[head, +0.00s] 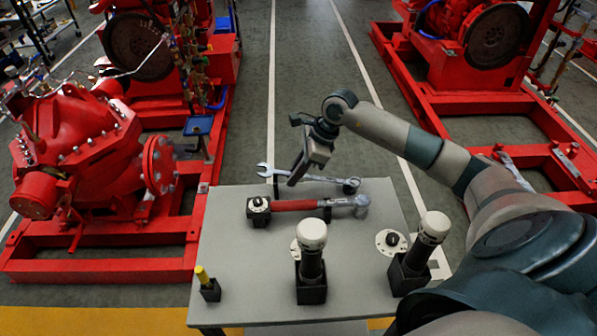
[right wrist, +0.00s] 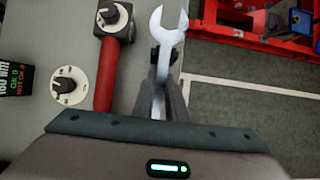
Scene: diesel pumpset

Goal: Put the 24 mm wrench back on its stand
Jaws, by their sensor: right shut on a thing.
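The wrench (head: 325,179) is a long silver spanner lying level along the far edge of the grey table, its open jaw to the left. My right gripper (head: 294,181) reaches down from above and is shut on its shaft, left of the middle. In the right wrist view, the wrench's open jaw (right wrist: 167,28) sticks out beyond the fingers (right wrist: 161,100). A small black stand shows under the wrench's right end (head: 350,188), and a dark post is near its left end. Whether the wrench rests on them or hangs just above, I cannot tell. My left gripper is out of view.
A red-handled tool (head: 300,205) lies just in front of the wrench, with a black block with a dial (head: 258,208) at its left end. Two white-capped tools (head: 312,236) (head: 433,228) stand in black holders. A yellow-topped item (head: 203,275) stands front left. Red pumpsets flank the table.

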